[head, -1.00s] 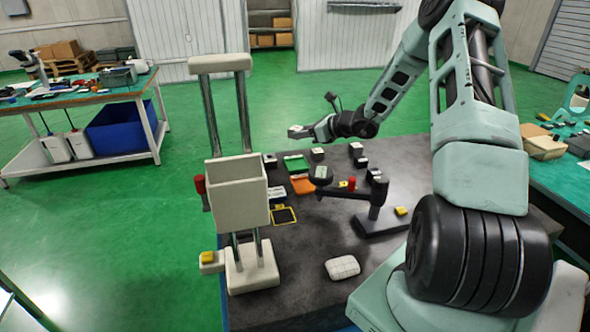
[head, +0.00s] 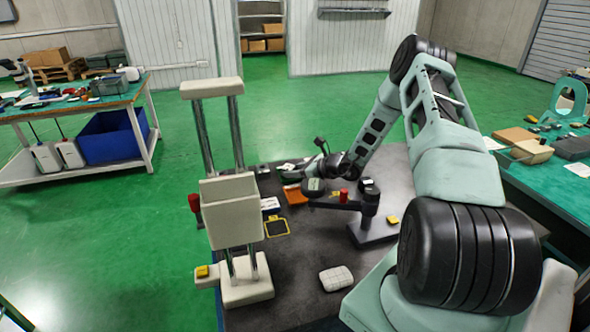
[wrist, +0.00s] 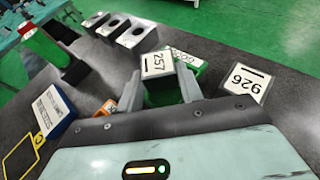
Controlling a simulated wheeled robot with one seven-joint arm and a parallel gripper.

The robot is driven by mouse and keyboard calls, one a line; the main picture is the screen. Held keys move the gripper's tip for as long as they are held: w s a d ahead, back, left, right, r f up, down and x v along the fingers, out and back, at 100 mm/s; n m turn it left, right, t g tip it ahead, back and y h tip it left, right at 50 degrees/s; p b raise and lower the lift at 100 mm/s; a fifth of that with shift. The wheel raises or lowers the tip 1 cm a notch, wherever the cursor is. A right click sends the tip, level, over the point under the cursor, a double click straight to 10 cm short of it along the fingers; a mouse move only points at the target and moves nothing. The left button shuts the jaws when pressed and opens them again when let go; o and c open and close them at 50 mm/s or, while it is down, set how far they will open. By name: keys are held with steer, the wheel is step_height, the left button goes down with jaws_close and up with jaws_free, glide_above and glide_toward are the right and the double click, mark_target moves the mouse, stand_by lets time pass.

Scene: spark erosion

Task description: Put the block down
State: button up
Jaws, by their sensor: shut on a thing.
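In the wrist view my gripper (wrist: 161,78) is shut on a block (wrist: 158,64) with a white top marked 257 and a dark green side. A second white-topped piece marked 926 (wrist: 243,83) lies to the right, apart from my fingers. A green piece with a white label (wrist: 186,59) shows just behind the held block. In the head view my gripper (head: 291,173) is low over the far part of the dark table (head: 290,264); the block is too small to make out there. Whether its underside touches anything is hidden.
Orange (head: 296,194) and yellow-framed (head: 277,227) pieces lie near my gripper. A black stand with a red knob (head: 344,195) is close on the right. A tall cream column machine (head: 231,212) stands left. A white ribbed piece (head: 336,278) lies on the front table.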

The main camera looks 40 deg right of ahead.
steer(key=shift+f, duration=0.1)
steer(key=o, duration=1)
steer(key=shift+c, duration=0.2)
steer(key=shift+r, duration=0.25)
steer(key=b+v, duration=0.3)
steer(key=v, duration=0.9)
steer(key=shift+f, duration=0.1)
